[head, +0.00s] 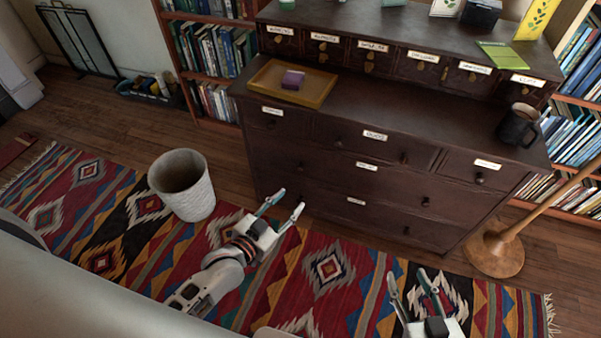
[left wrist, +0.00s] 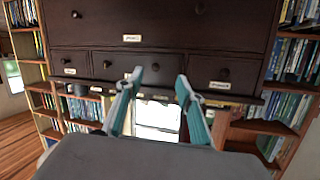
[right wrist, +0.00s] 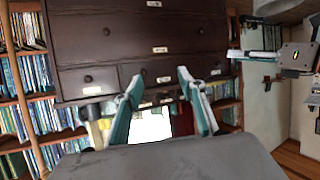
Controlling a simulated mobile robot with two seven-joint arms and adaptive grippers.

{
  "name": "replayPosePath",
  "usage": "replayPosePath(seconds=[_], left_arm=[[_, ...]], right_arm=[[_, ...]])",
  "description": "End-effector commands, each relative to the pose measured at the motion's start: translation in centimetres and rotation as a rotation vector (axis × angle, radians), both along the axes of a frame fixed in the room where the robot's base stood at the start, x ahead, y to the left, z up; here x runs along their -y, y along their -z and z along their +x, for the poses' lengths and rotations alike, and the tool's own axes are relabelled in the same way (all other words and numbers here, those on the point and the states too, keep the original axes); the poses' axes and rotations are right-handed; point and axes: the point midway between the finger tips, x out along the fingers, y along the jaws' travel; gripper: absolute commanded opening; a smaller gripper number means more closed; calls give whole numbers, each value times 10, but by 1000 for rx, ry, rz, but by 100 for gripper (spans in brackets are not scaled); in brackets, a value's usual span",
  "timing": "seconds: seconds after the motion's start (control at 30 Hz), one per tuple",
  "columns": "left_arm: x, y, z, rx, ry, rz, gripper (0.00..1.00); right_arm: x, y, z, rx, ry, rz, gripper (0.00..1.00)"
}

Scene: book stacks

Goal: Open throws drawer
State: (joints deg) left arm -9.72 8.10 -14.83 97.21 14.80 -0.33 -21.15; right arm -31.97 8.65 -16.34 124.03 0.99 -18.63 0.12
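A dark wooden chest of drawers (head: 375,180) stands across the middle of the head view. Three drawers form its upper row, with two wide drawers (head: 340,182) below. Each has a white label, too small to read surely, so I cannot tell which says throws. All drawers look shut. My left gripper (head: 284,208) is open and empty, in front of the chest's lower left part, apart from it. My right gripper (head: 408,278) is open and empty, lower right, further from the chest. The chest appears upside down in the left wrist view (left wrist: 200,28) and right wrist view (right wrist: 120,30).
A pale waste bin (head: 183,190) stands left of my left gripper. A wooden lamp base (head: 494,250) stands by the chest's right end. A tray (head: 318,90) with a purple box and a dark mug (head: 517,125) sit on top. A patterned rug (head: 330,275) covers the floor.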

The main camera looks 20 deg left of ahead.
Motion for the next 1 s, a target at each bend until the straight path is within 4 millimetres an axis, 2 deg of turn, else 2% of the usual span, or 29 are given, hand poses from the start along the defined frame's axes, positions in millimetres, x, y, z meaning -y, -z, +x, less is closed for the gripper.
replayPosePath(seconds=[0.03, 0.17, 0.3, 0.53, 0.6, 0.7, 1.0], left_arm=[[0, 35, 13, 4, -6, -6, 38], [-7, 65, 57, 76, -38, -13, 38], [-21, 106, 98, 131, -94, -9, 38], [-40, 173, 146, 193, -176, 57, 38], [-44, 184, 157, 209, -195, 80, 38], [-49, 190, 168, 229, -215, 102, 38], [-51, 186, 196, 250, -228, 115, 38]], right_arm=[[-5, 24, -7, -22, -6, 16, 40], [-18, 33, -8, -16, -17, 61, 40], [-30, 46, -13, -27, -24, 110, 40], [-37, 68, -19, -93, 23, 211, 40], [-38, 71, -19, -106, 37, 233, 40], [-38, 71, -18, -113, 51, 255, 40], [-44, 69, -18, -124, 70, 316, 40]])
